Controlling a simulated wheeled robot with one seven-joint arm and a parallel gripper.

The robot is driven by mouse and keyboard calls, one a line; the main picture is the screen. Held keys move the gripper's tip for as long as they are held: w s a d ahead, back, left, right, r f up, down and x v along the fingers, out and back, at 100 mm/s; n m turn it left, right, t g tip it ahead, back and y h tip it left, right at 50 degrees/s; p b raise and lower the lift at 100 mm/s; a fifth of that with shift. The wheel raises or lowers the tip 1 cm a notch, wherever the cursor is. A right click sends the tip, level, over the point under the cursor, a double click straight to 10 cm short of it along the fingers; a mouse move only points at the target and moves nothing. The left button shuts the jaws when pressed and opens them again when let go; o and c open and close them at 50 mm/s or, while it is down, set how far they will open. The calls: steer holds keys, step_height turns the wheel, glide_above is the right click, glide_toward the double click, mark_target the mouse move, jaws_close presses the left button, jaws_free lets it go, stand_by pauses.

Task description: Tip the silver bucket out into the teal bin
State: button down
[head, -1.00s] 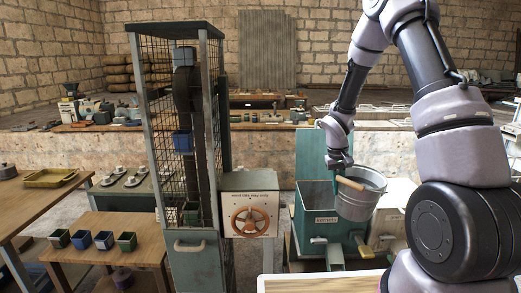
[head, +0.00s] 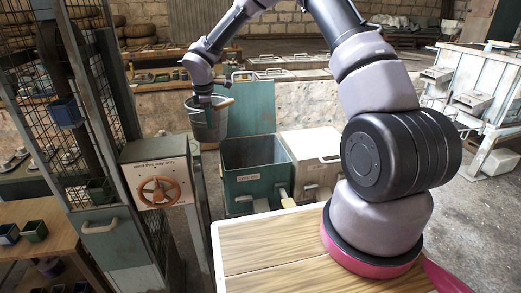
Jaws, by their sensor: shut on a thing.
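The silver bucket (head: 207,125) hangs nearly upright from my gripper (head: 204,98). My gripper is shut on its bail handle, whose wooden grip (head: 224,104) shows at the right. The bucket's inside is mostly hidden, so I cannot tell what it holds. The teal bin (head: 252,187) stands right of and below the bucket, with its lid (head: 251,108) raised at the back. The bucket is to the left of the bin's opening in the picture, beside the lid's left edge.
A pale closed bin (head: 318,150) stands right of the teal bin. A cabinet with an orange handwheel (head: 160,191) and a caged bucket elevator (head: 95,130) stand on the left. A wooden top (head: 265,255) is in front. Open floor lies at the right.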

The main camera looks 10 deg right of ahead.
steer(key=shift+w+a+r+n, duration=0.15)
steer(key=shift+w+r+n, duration=0.05)
steer(key=shift+n, duration=0.1)
